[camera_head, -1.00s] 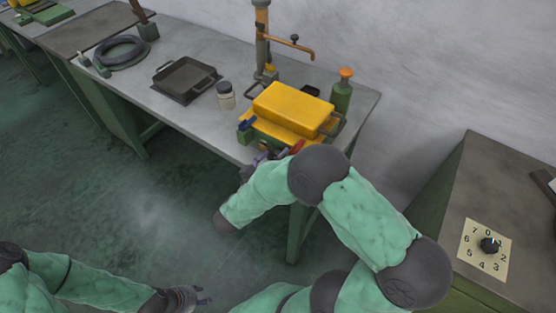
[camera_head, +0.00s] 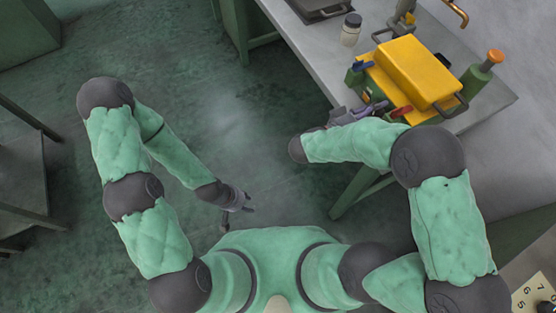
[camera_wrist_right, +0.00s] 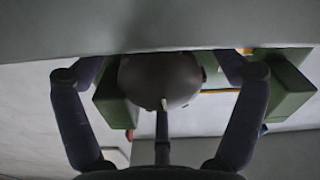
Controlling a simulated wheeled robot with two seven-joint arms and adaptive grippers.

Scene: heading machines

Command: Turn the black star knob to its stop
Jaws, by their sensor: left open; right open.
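A dark, rounded knob (camera_wrist_right: 160,80) with a small light mark shows in the right wrist view, between the fingers of my right gripper (camera_wrist_right: 160,66). It looks like the black star knob, but its lobes are not clear. The fingers are open, one on each side; I cannot tell whether they touch it. In the head view my right gripper (camera_head: 368,109) is at the front of the yellow and green machine (camera_head: 418,70), and the knob is hidden there. My left gripper (camera_head: 241,204) is open and empty, above the floor, away from the bench.
The machine stands on the grey bench (camera_head: 306,44). A numbered dial plate (camera_head: 530,292) is at the lower right corner.

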